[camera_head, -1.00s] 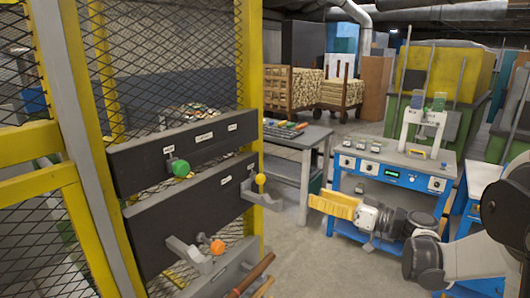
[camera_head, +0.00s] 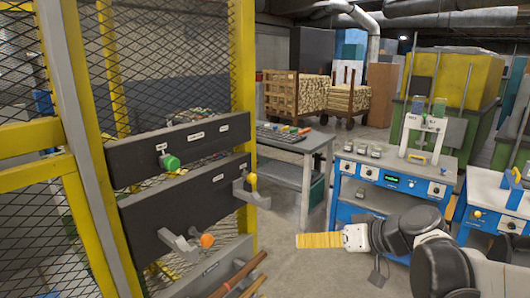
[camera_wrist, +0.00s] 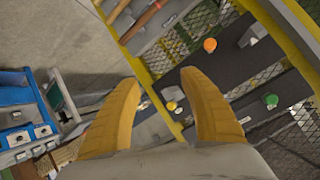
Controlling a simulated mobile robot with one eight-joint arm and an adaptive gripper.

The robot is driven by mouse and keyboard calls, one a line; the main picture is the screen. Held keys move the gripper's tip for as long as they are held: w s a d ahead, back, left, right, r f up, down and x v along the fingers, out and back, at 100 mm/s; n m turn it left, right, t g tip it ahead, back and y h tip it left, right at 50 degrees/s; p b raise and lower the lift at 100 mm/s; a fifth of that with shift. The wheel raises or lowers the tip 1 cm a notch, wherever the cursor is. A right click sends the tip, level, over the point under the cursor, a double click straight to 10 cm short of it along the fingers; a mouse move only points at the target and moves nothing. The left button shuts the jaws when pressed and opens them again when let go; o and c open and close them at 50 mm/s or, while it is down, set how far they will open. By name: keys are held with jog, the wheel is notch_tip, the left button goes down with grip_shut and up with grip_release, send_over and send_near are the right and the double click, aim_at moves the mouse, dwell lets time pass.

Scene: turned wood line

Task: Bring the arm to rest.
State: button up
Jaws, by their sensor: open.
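My gripper (camera_head: 300,240) shows at the lower right of the head view, with yellow fingers pointing left over bare floor. In the wrist view, its two yellow ridged fingers (camera_wrist: 170,95) are spread apart with nothing between them. The gripper is open and empty, clear of the yellow-framed rack. My grey and white arm comes in from the lower right and hides part of the blue bench.
The yellow mesh rack (camera_head: 244,70) stands at left, with a green knob (camera_head: 171,162), a yellow knob (camera_head: 251,179) and an orange knob (camera_head: 207,240). A grey table (camera_head: 310,143) and a blue bench (camera_head: 350,207) stand behind. Floor between rack and bench is clear.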

jog(key=s+d+f+m+h, duration=0.1)
jog(key=s+d+f+h, duration=0.1)
jog(key=s, duration=0.4)
jog(key=s+d+f+m+h, duration=0.1)
jog(key=s+d+f+h, duration=0.1)
jog(key=s, duration=0.4)
jog(key=s+d+f+m+h, duration=0.1)
jog(key=s+d+m+h, duration=0.1)
jog(key=s, duration=0.5)
jog(key=d+h, duration=0.1)
jog(key=h, duration=0.1)
jog(key=shift+d+f+g+h, duration=0.3)
jog(key=shift+f+h, duration=0.1)
